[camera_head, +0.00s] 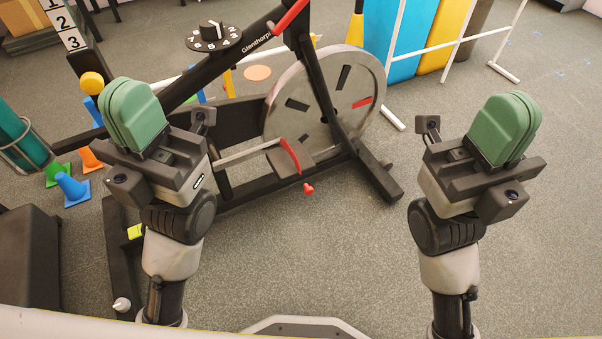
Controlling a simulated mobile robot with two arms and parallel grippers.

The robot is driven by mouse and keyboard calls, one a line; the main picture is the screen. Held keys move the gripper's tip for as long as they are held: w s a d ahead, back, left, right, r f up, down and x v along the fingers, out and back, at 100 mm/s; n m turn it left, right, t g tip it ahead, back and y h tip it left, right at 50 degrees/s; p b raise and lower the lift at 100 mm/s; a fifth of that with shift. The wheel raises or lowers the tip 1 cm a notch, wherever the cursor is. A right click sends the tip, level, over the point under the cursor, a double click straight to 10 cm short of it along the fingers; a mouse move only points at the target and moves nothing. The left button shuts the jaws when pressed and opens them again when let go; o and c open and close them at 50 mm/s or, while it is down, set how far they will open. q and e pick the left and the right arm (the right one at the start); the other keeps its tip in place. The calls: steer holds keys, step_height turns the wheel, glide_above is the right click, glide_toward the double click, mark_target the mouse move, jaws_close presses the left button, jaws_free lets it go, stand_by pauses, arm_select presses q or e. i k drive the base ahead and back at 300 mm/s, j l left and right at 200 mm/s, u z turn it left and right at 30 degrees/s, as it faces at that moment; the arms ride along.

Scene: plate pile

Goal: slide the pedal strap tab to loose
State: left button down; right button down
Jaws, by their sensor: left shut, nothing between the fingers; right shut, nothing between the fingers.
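The exercise bike's pedal (284,164) is a dark block at the end of the crank (245,155), low in front of the flywheel. A red strap (291,156) crosses the pedal. A small red tab (308,189) shows just below the pedal; how it joins the strap is too small to tell. My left gripper (130,108) has green fingers, is shut and empty, and is to the left of the pedal, overlapping the bike frame in view. My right gripper (508,120) is shut and empty, well to the right of the pedal over open floor.
The bike's black frame (330,105) and grey flywheel (283,122) stand around the pedal. A numbered dial (214,36) is on the upper frame. Floor (340,250) between my arms is clear.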

mark_target(309, 190)
steer(key=l+u, duration=0.25)
steer(key=l, duration=0.45)
steer(key=k+l+u, duration=0.2)
steer(key=l, duration=0.5)
steer(key=i, duration=0.1)
